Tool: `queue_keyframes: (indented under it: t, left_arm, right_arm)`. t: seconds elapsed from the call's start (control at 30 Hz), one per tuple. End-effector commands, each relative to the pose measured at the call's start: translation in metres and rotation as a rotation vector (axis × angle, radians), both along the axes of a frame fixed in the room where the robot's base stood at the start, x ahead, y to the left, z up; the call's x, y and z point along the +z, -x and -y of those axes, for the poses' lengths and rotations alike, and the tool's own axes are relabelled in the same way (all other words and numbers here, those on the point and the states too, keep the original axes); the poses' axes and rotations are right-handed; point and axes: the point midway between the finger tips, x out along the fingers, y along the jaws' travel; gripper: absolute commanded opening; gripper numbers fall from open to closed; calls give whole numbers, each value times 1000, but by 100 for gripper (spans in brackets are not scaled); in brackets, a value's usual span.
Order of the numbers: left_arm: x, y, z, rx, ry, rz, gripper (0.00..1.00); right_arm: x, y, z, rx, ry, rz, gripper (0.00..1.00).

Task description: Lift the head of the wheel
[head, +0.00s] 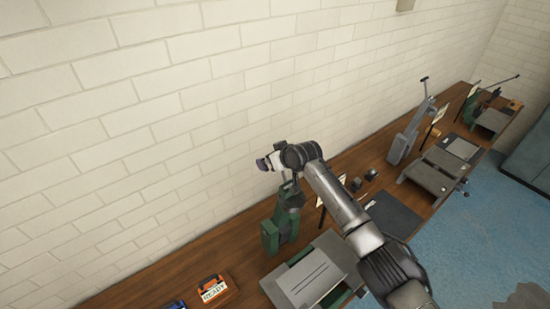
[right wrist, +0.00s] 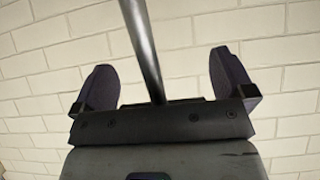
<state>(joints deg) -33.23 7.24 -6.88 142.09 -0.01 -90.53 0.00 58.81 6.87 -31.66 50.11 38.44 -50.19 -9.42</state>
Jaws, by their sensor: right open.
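A green machine (head: 272,236) stands on the wooden bench against the wall, with its dark upper part just below my right gripper (head: 266,163). The gripper and wrist partly hide the top of this machine. In the right wrist view, my right gripper (right wrist: 165,78) is open, its two dark fingers spread wide. A dark round bar (right wrist: 143,45) runs from the top edge down between the fingers, toward the palm. I cannot tell whether it touches the gripper. The wheel itself is not clearly recognisable. My left gripper is out of view.
A grey plate stand (head: 308,278) is in front of the green machine. An orange box with a READY sign (head: 212,288) lies left on the bench (head: 130,290). A grey machine with a raised lever (head: 405,140) stands farther along. The brick wall (head: 120,140) is close behind.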

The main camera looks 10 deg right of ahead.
Motion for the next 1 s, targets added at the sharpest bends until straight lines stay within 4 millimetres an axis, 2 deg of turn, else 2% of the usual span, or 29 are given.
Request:
queue_keyframes:
  t: [0.17,0.37,1.0]
  left_arm:
    - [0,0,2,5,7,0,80]
    - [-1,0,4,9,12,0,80]
    - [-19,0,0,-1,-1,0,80]
  right_arm:
    - [3,2,1,0,-1,3,100]
    - [14,13,8,1,-2,6,100]
    - [71,82,42,-1,1,3,100]
